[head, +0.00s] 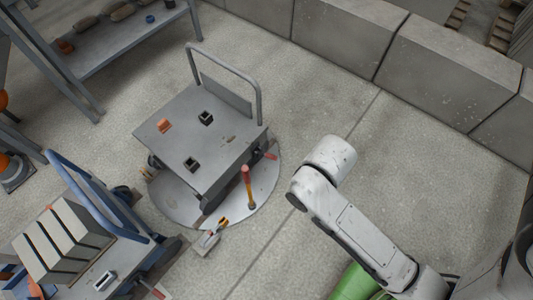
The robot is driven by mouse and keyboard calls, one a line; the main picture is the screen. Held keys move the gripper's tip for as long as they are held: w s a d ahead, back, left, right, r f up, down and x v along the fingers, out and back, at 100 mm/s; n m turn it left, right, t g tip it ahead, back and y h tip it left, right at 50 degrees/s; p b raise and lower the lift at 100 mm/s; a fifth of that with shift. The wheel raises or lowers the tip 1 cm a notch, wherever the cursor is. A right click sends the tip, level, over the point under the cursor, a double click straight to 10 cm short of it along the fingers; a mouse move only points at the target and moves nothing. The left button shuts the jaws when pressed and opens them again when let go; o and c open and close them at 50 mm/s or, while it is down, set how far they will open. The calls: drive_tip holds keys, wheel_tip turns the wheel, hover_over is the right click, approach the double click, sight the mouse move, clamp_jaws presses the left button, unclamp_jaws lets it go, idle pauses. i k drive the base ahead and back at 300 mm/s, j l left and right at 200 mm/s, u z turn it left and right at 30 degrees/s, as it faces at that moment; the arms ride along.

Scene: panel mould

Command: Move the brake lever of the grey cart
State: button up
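The grey cart (188,140) stands left of centre on a round metal plate (180,208), its tubular push handle (222,66) at the far side. A short red-ended lever (271,156) sticks out low at the cart's right side. A separate upright lever with a red-orange grip (247,178) stands at the plate's near right, close to the cart. I cannot tell for sure which is the brake lever. My arm reaches in from the lower right, apart from the cart. My gripper does not show.
A blue cart (107,221) with grey slabs (62,240) stands at lower left. A small tool (213,234) lies by the plate's near edge. A metal shelf (120,45) is at upper left. Concrete blocks (372,40) line the back. The floor right of the cart is clear.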

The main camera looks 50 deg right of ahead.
sight(272, 157)
drive_tip(key=i+j, duration=0.2)
drive_tip(key=i, duration=0.25)
drive_tip(key=i+j+z, duration=0.15)
drive_tip(key=i, duration=0.3)
drive_tip(key=j, duration=0.1)
